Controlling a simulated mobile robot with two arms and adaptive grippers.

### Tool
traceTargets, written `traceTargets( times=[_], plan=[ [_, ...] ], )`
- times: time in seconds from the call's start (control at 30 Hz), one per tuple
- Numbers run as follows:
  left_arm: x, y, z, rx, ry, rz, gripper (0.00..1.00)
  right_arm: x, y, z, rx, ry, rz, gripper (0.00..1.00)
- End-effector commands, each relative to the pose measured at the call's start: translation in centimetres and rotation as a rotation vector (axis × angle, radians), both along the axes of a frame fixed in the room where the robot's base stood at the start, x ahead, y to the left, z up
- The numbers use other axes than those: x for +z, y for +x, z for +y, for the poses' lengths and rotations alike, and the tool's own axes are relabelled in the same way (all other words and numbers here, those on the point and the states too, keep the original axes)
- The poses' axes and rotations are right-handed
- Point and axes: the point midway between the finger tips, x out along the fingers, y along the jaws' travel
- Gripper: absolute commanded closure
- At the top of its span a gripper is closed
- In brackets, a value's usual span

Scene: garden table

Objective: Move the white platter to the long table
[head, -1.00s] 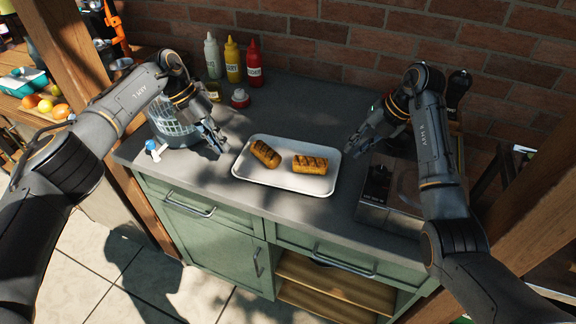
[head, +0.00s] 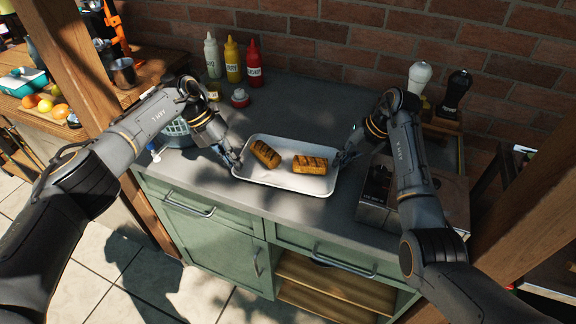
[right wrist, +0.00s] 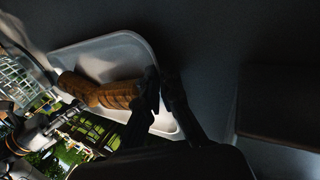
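The white platter (head: 290,183) lies flat on the grey counter in the head view. It carries two grilled brown pieces of food (head: 310,164), (head: 265,154). My left gripper (head: 234,161) is at the platter's left edge. My right gripper (head: 343,158) is at its right edge. In the right wrist view the right fingertips (right wrist: 160,82) are close together at the platter's rim (right wrist: 140,38), one finger over the platter and one outside it. I cannot tell whether either gripper is clamped on the rim. The long table is not clearly identifiable; a wooden table (head: 150,62) stands at the left.
White, yellow and red bottles (head: 254,63) stand at the back of the counter (head: 315,100). A basket (head: 177,130) is behind my left arm. Two mills (head: 455,90) stand at the right. The wooden table holds fruit (head: 45,106) and a metal cup (head: 124,72). A wooden post (head: 65,60) rises at the left.

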Motion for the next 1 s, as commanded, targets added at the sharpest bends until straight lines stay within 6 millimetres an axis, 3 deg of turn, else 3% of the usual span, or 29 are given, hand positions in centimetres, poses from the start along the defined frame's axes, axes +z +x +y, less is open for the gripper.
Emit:
traceTargets(
  times=[0.57, 1.0],
  plan=[
    [0.7, 0.1, 0.1, 0.001, -0.001, -0.003, 1.0, 0.7, 0.1, -0.1, 0.0, 0.0, -0.003, 1.0],
    [4.4, 0.1, 0.1, 0.002, 0.0, -0.002, 1.0, 4.4, 0.1, -0.1, -0.001, -0.001, -0.002, 1.0]
  ],
)
